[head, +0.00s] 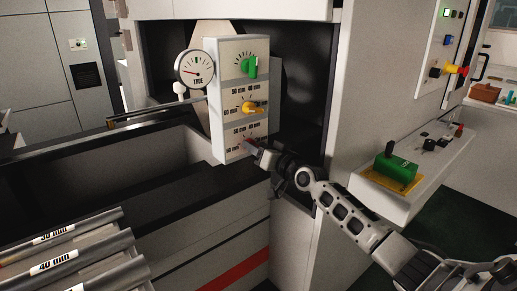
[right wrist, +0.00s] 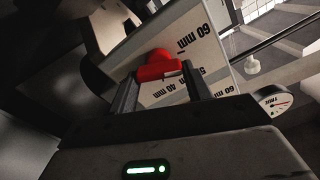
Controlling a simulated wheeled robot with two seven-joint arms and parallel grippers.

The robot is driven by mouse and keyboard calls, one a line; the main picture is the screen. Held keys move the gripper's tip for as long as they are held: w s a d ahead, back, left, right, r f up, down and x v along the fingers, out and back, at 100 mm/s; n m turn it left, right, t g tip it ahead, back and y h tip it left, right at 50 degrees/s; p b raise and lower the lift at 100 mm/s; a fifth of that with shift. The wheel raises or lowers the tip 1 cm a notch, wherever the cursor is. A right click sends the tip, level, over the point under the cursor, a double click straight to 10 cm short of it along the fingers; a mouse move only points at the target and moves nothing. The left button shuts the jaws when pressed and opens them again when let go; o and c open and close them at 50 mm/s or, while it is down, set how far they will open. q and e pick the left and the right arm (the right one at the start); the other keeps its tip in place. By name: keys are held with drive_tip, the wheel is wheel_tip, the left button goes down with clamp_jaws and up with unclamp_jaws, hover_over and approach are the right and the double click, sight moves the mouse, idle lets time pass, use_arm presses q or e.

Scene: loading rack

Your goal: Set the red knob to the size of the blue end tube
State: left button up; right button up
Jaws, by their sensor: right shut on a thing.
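The red knob (right wrist: 158,66) sits on the lowest dial of the grey control panel (head: 216,105), with size marks such as 40 mm and 60 mm around it. My right gripper (head: 254,148) is shut on the red knob; its two fingers stand on either side of it in the right wrist view. In the head view the gripper mostly hides the knob. Labelled tubes (head: 80,262) lie at the lower left, one reading 40 mm; no blue end shows. My left gripper is not in view.
Above the red knob are a yellow knob (head: 254,107) and a green knob (head: 250,67). A round gauge (head: 195,70) is left of the panel. A green-handled control (head: 396,172) sits on a ledge at the right. A white wall edge is close right of my arm.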

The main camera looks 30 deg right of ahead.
drive_tip(key=shift+d+f+m, duration=0.1)
drive_tip(key=shift+m, duration=1.9)
drive_tip(key=shift+d+f+m, duration=0.1)
drive_tip(key=shift+m, duration=1.9)
drive_tip(key=o, duration=1)
drive_tip(key=s, duration=1)
drive_tip(key=s+d, duration=0.1)
drive_tip(key=s, duration=0.5)
drive_tip(key=shift+d+b, duration=0.1)
drive_tip(key=shift+b, duration=0.25)
